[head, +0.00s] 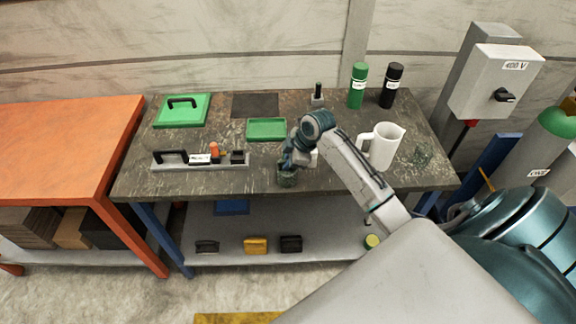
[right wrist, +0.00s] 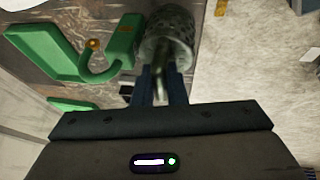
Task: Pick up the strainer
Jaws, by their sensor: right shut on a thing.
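The strainer (head: 286,179) is a small, dark grey mesh cup near the front edge of the dark worktable (head: 220,184). My right gripper (head: 289,164) is right above and behind it in the head view. In the right wrist view the speckled strainer (right wrist: 168,34) sits just beyond the fingertips, and its pale handle runs between the two dark fingers of my right gripper (right wrist: 162,85). The gripper is shut on that handle. I cannot tell whether the strainer touches the table. My left gripper is not in view.
A green tray (head: 267,138) lies behind the gripper. A white jug (head: 384,146) stands to the right, with a green bottle (head: 357,86) and a black bottle (head: 391,87) at the back. A black-handled rack (head: 190,167) lies left. A green hooked thing (right wrist: 108,55) shows beside the strainer.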

